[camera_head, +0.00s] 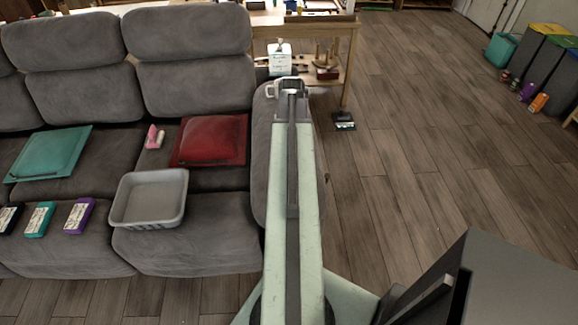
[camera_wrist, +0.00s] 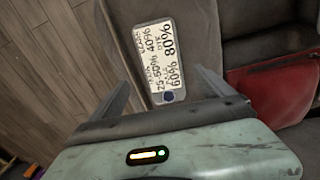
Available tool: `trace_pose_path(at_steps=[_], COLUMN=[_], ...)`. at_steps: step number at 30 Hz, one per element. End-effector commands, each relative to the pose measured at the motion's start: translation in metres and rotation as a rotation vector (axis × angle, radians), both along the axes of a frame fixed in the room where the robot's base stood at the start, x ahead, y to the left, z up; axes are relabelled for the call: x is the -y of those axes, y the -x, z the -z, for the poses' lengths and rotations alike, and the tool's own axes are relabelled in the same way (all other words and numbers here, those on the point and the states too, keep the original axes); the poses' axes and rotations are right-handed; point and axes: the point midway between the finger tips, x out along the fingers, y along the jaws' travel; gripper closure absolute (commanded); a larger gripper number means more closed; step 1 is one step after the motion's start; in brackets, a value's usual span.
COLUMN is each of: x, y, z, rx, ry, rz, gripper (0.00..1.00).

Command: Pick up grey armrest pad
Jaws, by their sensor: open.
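The sofa's grey armrest (camera_head: 258,150) runs along its right end, partly hidden behind my arm in the head view. In the wrist view, grey upholstery (camera_wrist: 215,35) lies below my gripper; I cannot tell a separate pad from the armrest. A white card or label with black percent figures (camera_wrist: 160,55) shows against it, between my fingers in the picture. My gripper (camera_wrist: 160,80) is open, with its fingers apart and nothing held. In the head view my gripper (camera_head: 290,86) is at the armrest's far end. I cannot tell its height above the armrest.
A red cushion (camera_head: 212,139), pink item (camera_head: 154,137), teal cushion (camera_head: 52,153) and grey tray (camera_head: 149,199) lie on the sofa. Several small boxes sit at its front left. A wooden table (camera_head: 349,50) stands behind my gripper. The wooden floor right is mostly clear.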

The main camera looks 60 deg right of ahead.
Motion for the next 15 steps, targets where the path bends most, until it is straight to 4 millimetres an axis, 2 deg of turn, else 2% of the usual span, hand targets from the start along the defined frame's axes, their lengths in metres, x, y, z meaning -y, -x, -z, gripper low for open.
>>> trace_pose_path(at_steps=[1,2,8,15], x=[0.000,0.000,-0.001,-0.002], y=[0.000,0.000,-0.001,-0.003], z=[0.014,0.017,0.021,0.060], rx=[0.000,0.000,0.000,0.000], ry=[0.000,0.000,0.000,0.000], rz=[-0.001,-0.001,-0.002,-0.002], gripper=[0.09,0.09,0.09,0.09])
